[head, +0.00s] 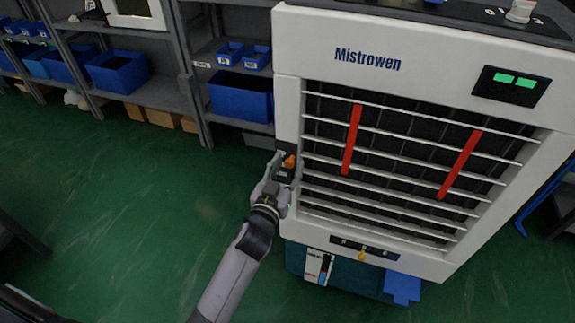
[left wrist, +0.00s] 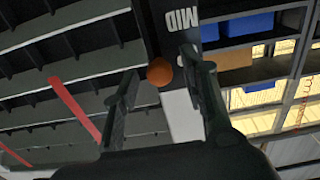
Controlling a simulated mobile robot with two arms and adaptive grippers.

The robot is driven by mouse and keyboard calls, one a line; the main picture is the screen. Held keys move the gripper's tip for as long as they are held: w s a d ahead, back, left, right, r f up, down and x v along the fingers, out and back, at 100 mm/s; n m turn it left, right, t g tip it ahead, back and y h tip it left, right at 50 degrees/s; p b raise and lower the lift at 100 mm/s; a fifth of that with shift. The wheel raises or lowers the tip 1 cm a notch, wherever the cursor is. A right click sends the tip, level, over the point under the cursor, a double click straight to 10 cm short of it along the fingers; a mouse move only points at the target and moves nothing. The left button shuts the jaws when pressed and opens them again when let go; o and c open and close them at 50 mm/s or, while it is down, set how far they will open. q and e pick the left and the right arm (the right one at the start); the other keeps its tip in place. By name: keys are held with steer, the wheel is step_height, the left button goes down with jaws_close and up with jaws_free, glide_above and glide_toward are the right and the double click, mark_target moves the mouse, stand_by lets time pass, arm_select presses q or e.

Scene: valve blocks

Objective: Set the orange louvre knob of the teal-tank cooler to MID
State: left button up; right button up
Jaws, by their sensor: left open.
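The cooler (head: 290,45) is a white cabinet marked Mistrowen with a teal tank (head: 340,275) at its base. Its orange louvre knob (head: 290,161) sits on a dark strip at the left edge of the louvre front. My left gripper (head: 283,172) is at the knob and partly covers the strip. In the left wrist view the orange knob (left wrist: 160,72) shows between the two open fingers (left wrist: 160,85), nearer the left one, with no clear contact. The word MID (left wrist: 186,14) is printed on the strip beyond it. Other markings are hidden. My right gripper is not in view.
White louvre slats (head: 400,170) with two red strips (head: 352,138) fill the cooler's front. A yellow knob (head: 362,255) sits on a panel below them. Shelves with blue bins (head: 240,97) stand behind to the left. The green floor (head: 130,200) at left is clear.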

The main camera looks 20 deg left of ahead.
arm_select(q)
steer(key=shift+c, duration=0.5)
jaws_close()
stand_by(0.4)
